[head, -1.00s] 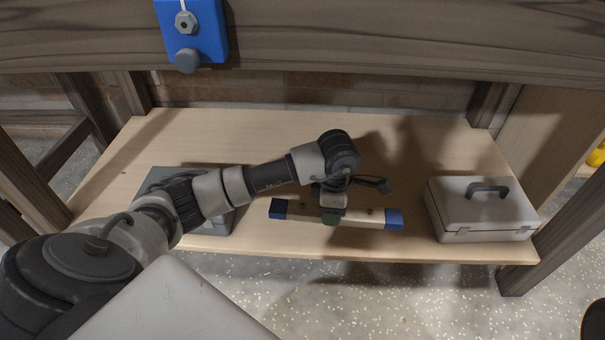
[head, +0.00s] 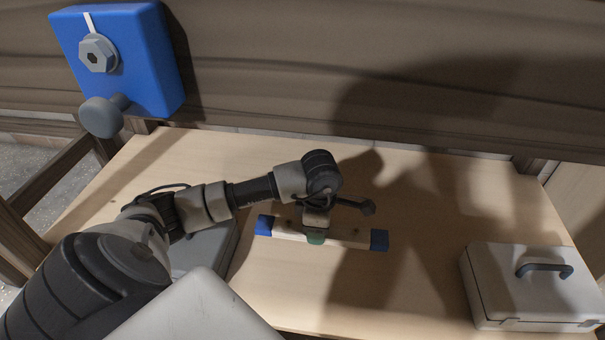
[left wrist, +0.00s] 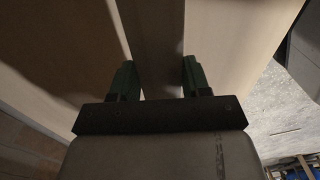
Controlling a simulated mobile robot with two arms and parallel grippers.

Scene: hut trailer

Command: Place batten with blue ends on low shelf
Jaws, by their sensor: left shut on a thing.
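The batten (head: 347,237) is a pale wooden strip with a blue block on each end. It lies crosswise over the low shelf (head: 440,205), a light wooden board. My left gripper (head: 316,237) is shut on the batten near its middle, from above. In the left wrist view the batten (left wrist: 154,40) runs between the two green fingers (left wrist: 158,80). I cannot tell whether the batten touches the shelf or hangs just above it. My right gripper is not in view.
A grey case with a dark handle (head: 535,290) stands on the shelf at the right. Another grey case (head: 205,250) is partly hidden behind my left arm. A dark beam (head: 350,80) with a blue box (head: 120,60) crosses above. The shelf behind the batten is clear.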

